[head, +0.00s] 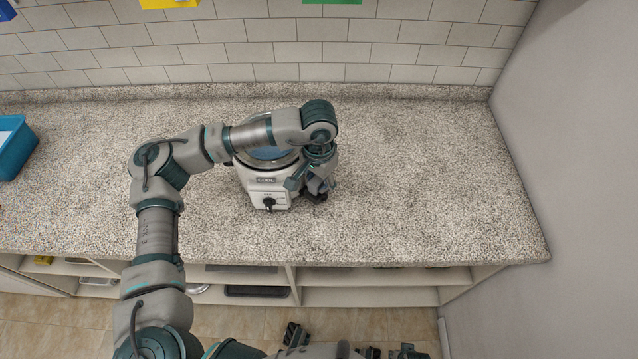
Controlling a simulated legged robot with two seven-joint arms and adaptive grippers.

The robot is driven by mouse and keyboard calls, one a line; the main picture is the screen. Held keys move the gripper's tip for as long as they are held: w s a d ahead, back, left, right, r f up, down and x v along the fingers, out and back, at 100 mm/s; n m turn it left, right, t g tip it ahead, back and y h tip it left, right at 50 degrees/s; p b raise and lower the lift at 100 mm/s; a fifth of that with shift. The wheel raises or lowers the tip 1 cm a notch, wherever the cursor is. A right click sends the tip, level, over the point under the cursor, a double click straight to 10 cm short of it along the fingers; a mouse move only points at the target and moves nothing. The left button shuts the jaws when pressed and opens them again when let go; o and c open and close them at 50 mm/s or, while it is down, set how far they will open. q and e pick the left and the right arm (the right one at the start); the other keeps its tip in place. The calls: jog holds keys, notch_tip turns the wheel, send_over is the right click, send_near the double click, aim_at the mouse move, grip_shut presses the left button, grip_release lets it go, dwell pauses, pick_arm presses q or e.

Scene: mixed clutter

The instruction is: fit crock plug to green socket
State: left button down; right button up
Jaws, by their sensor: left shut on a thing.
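The crock (266,186) is a white and silver slow cooker with a glass lid and a dark front knob, standing upright on the counter. My left arm crosses over it and hides part of the lid. My left gripper (317,189) is at the crock's right side, pointing down, shut on a small dark thing that looks like the crock plug; the fingers hide most of it, and no cord can be made out. A green plate (332,2), likely the green socket, is on the wall at the top edge, mostly cut off. Dark gripper-like parts of mine show at the bottom edge, too cut off to read.
A yellow plate (170,3) and a blue plate (7,12) are also on the tiled wall. A teal bin (14,150) stands at the counter's left end. The speckled counter (430,170) is clear right of the crock, up to the grey side wall (575,130). Open shelves lie below.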

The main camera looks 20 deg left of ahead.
pick_arm(q)
jog(key=shift+a+r+p, duration=0.25)
jog(key=shift+r+p, duration=0.1)
jog(key=shift+r, duration=0.4)
jog(key=shift+d+r+p, duration=0.2)
jog(key=shift+r+p, duration=0.1)
jog(key=shift+r, duration=0.3)
jog(key=shift+d+r+p, duration=0.15)
jog(key=shift+r+p, duration=0.1)
jog(key=shift+r, duration=0.75)
jog(key=shift+a, duration=0.15)
jog(key=shift+r, duration=0.2)
jog(key=shift+r+p, duration=0.2)
jog(key=shift+p, duration=0.1)
jog(key=c, duration=1.5)
grip_release()
grip_shut()
